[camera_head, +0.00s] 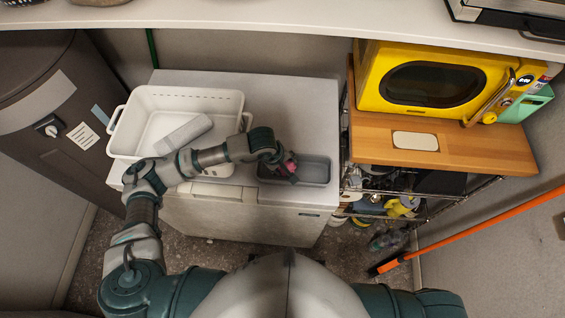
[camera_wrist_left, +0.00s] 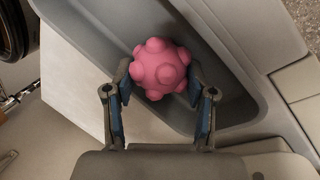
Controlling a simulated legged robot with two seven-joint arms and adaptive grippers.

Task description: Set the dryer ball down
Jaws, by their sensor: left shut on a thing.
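The dryer ball (camera_wrist_left: 161,68) is pink with round knobs. In the left wrist view it sits between the two fingers of my left gripper (camera_wrist_left: 162,92), which is shut on it. In the head view my left gripper (camera_head: 284,168) is over the grey tray (camera_head: 314,172), with only a bit of pink showing. The tray also shows in the left wrist view (camera_wrist_left: 235,45), behind the ball. I cannot tell whether the ball touches the tray floor. My right gripper is not in view.
The tray lies on a white appliance top (camera_head: 300,110). A white basket (camera_head: 190,97) holding a pale cylinder (camera_head: 184,133) stands to the left, under my left arm. A yellow microwave (camera_head: 430,80) stands on a wooden shelf (camera_head: 455,150) at the right. A shelf edge (camera_head: 300,15) runs across the back.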

